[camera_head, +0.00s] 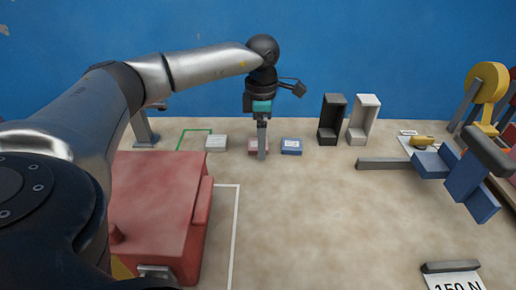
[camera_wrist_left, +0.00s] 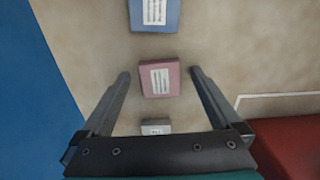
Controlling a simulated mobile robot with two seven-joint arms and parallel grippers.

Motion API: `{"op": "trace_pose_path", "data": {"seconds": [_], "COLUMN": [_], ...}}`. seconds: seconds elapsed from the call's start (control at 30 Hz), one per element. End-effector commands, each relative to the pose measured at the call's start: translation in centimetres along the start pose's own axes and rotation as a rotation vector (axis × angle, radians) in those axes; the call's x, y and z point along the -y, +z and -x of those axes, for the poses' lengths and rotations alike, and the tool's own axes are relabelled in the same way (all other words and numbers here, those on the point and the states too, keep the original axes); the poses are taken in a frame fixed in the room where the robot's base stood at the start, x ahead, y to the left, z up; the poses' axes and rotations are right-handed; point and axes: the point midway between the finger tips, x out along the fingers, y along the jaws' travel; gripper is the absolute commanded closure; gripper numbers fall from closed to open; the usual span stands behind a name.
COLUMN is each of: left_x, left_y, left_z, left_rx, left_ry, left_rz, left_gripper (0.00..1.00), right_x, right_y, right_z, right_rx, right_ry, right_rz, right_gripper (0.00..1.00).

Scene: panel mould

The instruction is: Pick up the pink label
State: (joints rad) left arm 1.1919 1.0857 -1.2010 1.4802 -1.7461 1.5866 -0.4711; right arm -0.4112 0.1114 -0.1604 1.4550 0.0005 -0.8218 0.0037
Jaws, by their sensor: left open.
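The pink label (camera_wrist_left: 150,65) is a small flat pink block with a white printed patch, lying on the table. In the head view the pink label (camera_head: 252,145) is partly hidden behind my left gripper's fingers. My left gripper (camera_head: 262,155) points straight down at it. In the left wrist view the open fingers of my left gripper (camera_wrist_left: 160,74) are on either side of the pink block, with a gap on both sides; nothing is held. How high the fingertips are above the table is hard to tell. My right gripper is not in view.
A blue block (camera_head: 291,147) lies just right of the pink one, a pale grey block (camera_head: 216,143) to its left. A black holder (camera_head: 331,120) and a white holder (camera_head: 364,119) stand further right. A red box (camera_head: 160,205) is front left. The middle table is clear.

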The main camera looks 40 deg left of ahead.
Motion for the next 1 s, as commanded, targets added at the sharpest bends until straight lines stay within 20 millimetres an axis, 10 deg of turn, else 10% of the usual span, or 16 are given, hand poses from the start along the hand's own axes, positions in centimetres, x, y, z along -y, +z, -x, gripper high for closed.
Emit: {"op": "trace_pose_path", "data": {"seconds": [0.33,1.0], "left_x": [0.00,0.00], "left_y": [0.02,0.03], "left_z": [-0.33,-0.29], "left_rx": [0.000,0.001], "left_ry": [0.000,0.000], "left_rz": [0.000,0.000], "left_gripper": [0.05,0.80], "right_x": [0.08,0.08], "right_y": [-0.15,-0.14], "right_z": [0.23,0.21], "right_rx": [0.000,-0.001], "right_ry": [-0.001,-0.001], "right_rz": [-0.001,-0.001], "right_gripper": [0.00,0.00]}}
